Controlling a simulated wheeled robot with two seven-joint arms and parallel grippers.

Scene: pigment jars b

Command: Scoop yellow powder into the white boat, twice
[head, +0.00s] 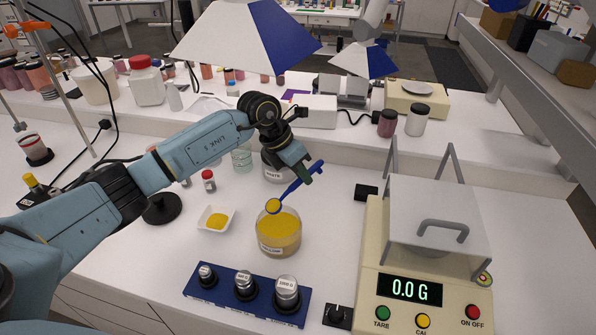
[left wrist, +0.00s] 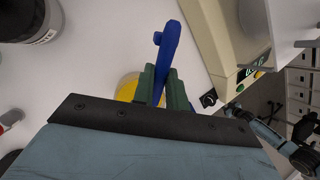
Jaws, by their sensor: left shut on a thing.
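My left gripper (head: 300,172) is shut on the handle of a blue scoop (head: 290,189), which also shows in the left wrist view (left wrist: 168,45). The scoop's bowl (head: 273,206) holds yellow powder and is over the rim of the open glass jar (head: 279,236). The jar holds yellow powder; part of it shows behind the gripper in the left wrist view (left wrist: 127,88). The white boat (head: 229,213) stands to the left of the jar with a small heap of yellow powder (head: 217,221) in it. My right gripper is not seen.
A balance (head: 428,275) reading 0.0 G stands right of the jar. A blue block with several metal weights (head: 245,296) lies in front. A white-labelled jar (head: 275,174) stands behind, and a small red-capped bottle (head: 209,182) stands behind the boat.

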